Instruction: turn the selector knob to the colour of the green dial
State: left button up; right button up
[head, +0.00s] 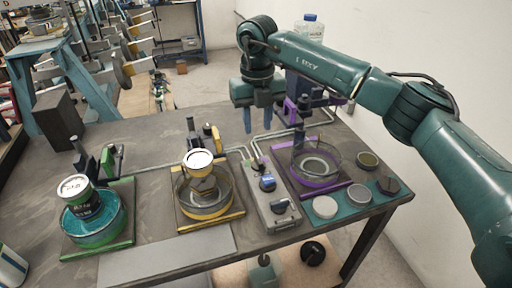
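A grey control box (272,211) stands on the table between the yellow and purple stations. A dark blue knob (268,184) sits on its top, with another blue-grey part (280,207) nearer its front; which colour the knob points to is too small to tell. A green-framed station (69,251) at the left holds a teal-filled bowl and a dark can with a round white face (73,187); I cannot tell if this face is the green dial. My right gripper (264,129) hangs above the table behind the box, fingers down, apart and empty. My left gripper is out of view.
A yellow-framed station (210,219) and a purple-framed station (325,191) flank the box, each with a glass bowl. Small round dishes (325,207) lie at the table's right corner. A clear bottle (309,32) stands behind my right arm. A flat grey plate (165,262) lies at the front.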

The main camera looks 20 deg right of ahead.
aim_at(257, 156)
notch_tip(257, 156, down, 10)
jog(key=shift+r+p, duration=0.25)
jog(key=shift+p, duration=0.45)
jog(key=shift+c, duration=0.3)
grip_shut()
